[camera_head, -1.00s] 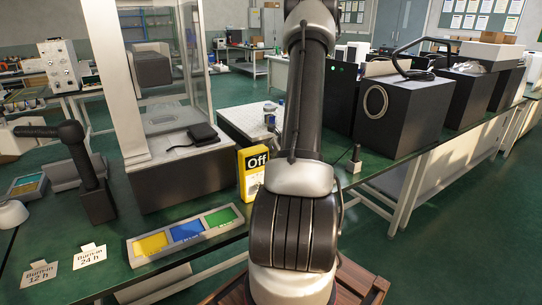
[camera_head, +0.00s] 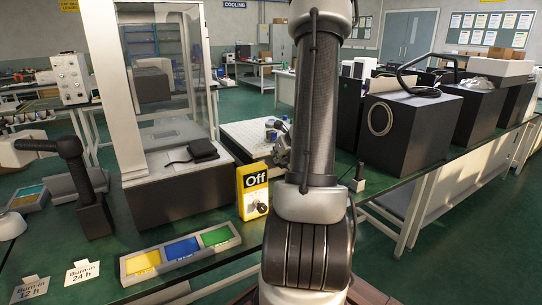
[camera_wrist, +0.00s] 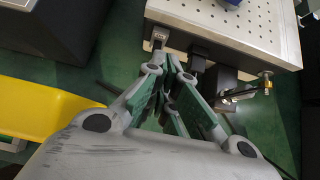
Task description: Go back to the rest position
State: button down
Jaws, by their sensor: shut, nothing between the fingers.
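My gripper (camera_wrist: 177,78) is shut and empty in the wrist view, its green-padded fingers drawn together above the green bench top. Part of it (camera_head: 281,148) shows in the head view, just left of my upright arm, which hides the rest. The yellow box marked "Off" (camera_head: 253,187) stands in front of it. In the wrist view a yellow surface (camera_wrist: 40,108) lies to the left of the gripper. A perforated metal plate (camera_wrist: 228,24) lies just beyond the fingertips.
A glass-fronted cabinet (camera_head: 166,90) stands left of my arm, and black box units (camera_head: 408,128) stand right of it. A tray with yellow, blue and green sections (camera_head: 181,252) lies at the front. Green floor (camera_head: 445,240) is clear at the right.

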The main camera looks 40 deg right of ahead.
jog(key=s+a+r+n+y, duration=0.1)
jog(key=a+r+n+y, duration=0.1)
jog(key=a+r+n, duration=0.45)
jog(key=s+a+r+n+g+y, duration=0.1)
jog(key=s+a+r+n, duration=0.15)
jog(key=a+n, duration=0.55)
jog(key=s+a+r+n+y, duration=0.1)
jog(key=a+r+n+y, duration=0.1)
jog(key=a+r+n, duration=0.55)
jog(key=s+a+n+g+h, duration=0.1)
jog(key=s+a+n+g, duration=0.1)
jog(key=s+n, duration=0.6)
jog(key=s+a+n+g+h, duration=0.1)
jog(key=s+a+n+h, duration=0.1)
jog(key=s+n, duration=0.6)
jog(key=shift+s+a+r+n+g, duration=0.25)
jog(key=shift+s+a+n+g, duration=0.05)
jog(key=shift+s+a+g, duration=0.1)
